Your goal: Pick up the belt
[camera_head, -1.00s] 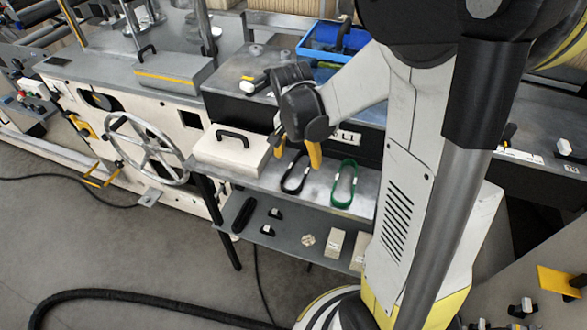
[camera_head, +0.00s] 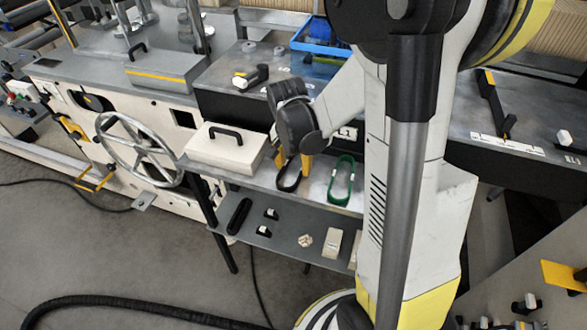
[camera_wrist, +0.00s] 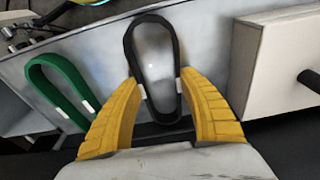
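A black looped belt (camera_head: 283,188) lies on the grey shelf. In the wrist view the black belt (camera_wrist: 127,44) is upright in the picture, with a small white mark on each side. My gripper (camera_head: 294,164) is over the belt's far part. In the wrist view my gripper (camera_wrist: 160,80) is open, its yellow fingertips at the two sides of the loop; I cannot tell whether they touch it. A green looped belt (camera_head: 352,173) lies to the right on the same shelf and shows at left in the wrist view (camera_wrist: 62,62).
A cream box with a black handle (camera_head: 228,148) stands just left of the black belt; its side (camera_wrist: 270,70) is close to one finger. A lower shelf (camera_head: 275,245) holds small parts. A blue bin (camera_head: 322,40) sits on the bench behind.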

